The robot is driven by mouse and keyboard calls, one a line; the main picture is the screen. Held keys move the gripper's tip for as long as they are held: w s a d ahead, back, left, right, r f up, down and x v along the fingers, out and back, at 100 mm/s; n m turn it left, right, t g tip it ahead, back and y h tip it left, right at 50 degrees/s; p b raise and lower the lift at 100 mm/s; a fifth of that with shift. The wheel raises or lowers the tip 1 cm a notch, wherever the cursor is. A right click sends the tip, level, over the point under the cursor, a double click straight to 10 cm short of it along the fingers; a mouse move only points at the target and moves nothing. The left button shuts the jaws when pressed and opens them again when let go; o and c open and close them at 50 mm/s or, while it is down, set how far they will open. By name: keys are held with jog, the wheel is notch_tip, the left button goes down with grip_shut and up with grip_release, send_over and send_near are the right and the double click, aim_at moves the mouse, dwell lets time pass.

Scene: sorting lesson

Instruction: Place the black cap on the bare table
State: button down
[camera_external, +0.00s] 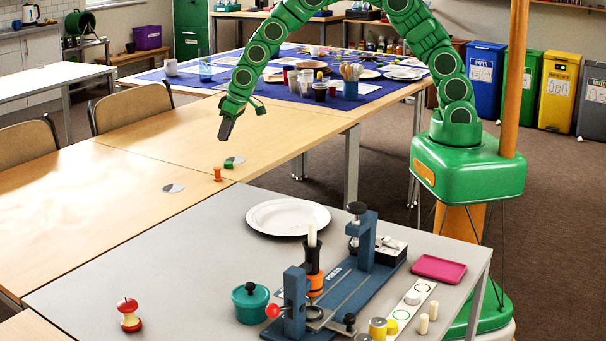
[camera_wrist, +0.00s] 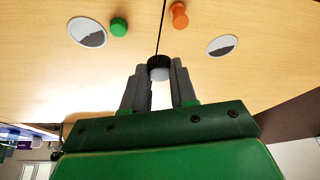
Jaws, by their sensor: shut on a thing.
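A black cap (camera_wrist: 159,61) with a pale underside is pinched between the fingertips of my gripper (camera_wrist: 159,75) in the wrist view. In the external view my gripper (camera_external: 226,130) points down over the light wooden table (camera_external: 150,135), clear of its top. The cap is too dark and small there to tell from the fingers. The wooden tabletop also fills most of the wrist view (camera_wrist: 60,85).
On the wood are a green cap (camera_external: 228,165), an orange peg-like piece (camera_external: 217,174) and two grey-and-white discs (camera_external: 173,188) (camera_external: 236,159). The grey table in front holds a white plate (camera_external: 288,217) and a blue fixture (camera_external: 345,290). Bare wood lies left of the discs.

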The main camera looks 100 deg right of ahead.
send_near(189, 175)
notch_tip(189, 175, up, 3)
jog(key=s, duration=0.3)
jog(key=w+f, duration=0.3)
jog(key=shift+w+d+f, duration=0.15)
jog(key=shift+d+f, duration=0.15)
jog(key=shift+w+d+f, duration=0.15)
jog(key=shift+w+f, duration=0.45)
jog(key=shift+f, duration=0.1)
jog(key=shift+w+d+f, duration=0.1)
jog(key=shift+w+f, duration=0.15)
jog(key=shift+f, duration=1.55)
jog(key=shift+f, duration=0.1)
jog(key=c, duration=0.9)
grip_release()
